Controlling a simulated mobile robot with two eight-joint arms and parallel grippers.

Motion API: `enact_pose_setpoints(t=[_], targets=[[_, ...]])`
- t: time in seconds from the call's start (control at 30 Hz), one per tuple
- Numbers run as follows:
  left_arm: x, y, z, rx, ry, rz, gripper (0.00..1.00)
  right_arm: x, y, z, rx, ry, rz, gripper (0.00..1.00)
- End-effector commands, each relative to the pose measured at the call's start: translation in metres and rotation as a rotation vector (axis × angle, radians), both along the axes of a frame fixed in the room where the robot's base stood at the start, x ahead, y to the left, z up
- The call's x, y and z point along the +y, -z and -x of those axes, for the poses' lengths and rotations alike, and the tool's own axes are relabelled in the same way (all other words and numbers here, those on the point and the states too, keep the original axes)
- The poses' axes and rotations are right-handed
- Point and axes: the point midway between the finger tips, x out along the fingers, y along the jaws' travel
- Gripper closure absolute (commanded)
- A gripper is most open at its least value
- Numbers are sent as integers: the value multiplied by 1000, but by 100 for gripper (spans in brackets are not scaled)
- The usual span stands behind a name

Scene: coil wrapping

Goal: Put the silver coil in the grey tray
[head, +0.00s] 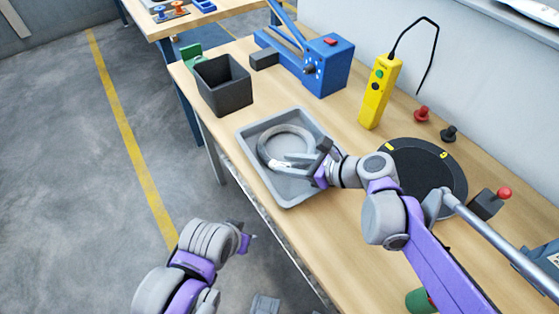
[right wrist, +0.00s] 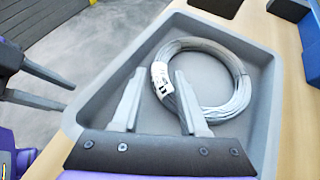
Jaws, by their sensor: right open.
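The silver coil (head: 268,139) lies flat inside the grey tray (head: 252,123). In the right wrist view the coil (right wrist: 240,90) shows as a full ring with a white printed label, and the tray wall (right wrist: 100,75) surrounds it. My right gripper (head: 290,160) is open over the tray at the coil's near edge. Its two fingers (right wrist: 160,76) are apart, with the label seen between the tips and one finger overlapping the ring. Contact cannot be told. My left gripper (head: 245,234) is off the table's front edge; its fingers (right wrist: 40,86) are apart and empty.
A dark bin (head: 224,88) stands left of the tray. A blue machine (head: 326,68), a yellow pendant (head: 379,92) and red and black knobs stand behind. A round black turntable (head: 440,165) lies right of the tray, by my right arm. Some bare wood shows around the tray.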

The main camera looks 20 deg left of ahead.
Motion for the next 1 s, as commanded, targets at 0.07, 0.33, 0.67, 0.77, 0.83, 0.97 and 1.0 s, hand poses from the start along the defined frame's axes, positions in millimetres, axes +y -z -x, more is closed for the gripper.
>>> enact_pose_setpoints(t=[0.07,0.33,0.67,0.77,0.83,0.97,1.0], targets=[[0,-3,0,-1,0,0,50,-18,-11,4,0,4,0,57],[0,-9,0,-3,0,0,50,-59,-34,14,0,4,0,57],[0,-10,-1,-3,0,0,50,-71,-41,18,0,0,-1,57],[0,-10,0,-3,0,0,50,-71,-41,18,0,0,-1,57],[0,-10,-1,-3,0,0,50,-70,-41,18,0,0,-1,57],[0,-10,-1,-3,0,0,50,-70,-41,18,0,0,-1,57],[0,-10,-1,-3,0,0,50,-70,-41,18,0,0,-1,57]])
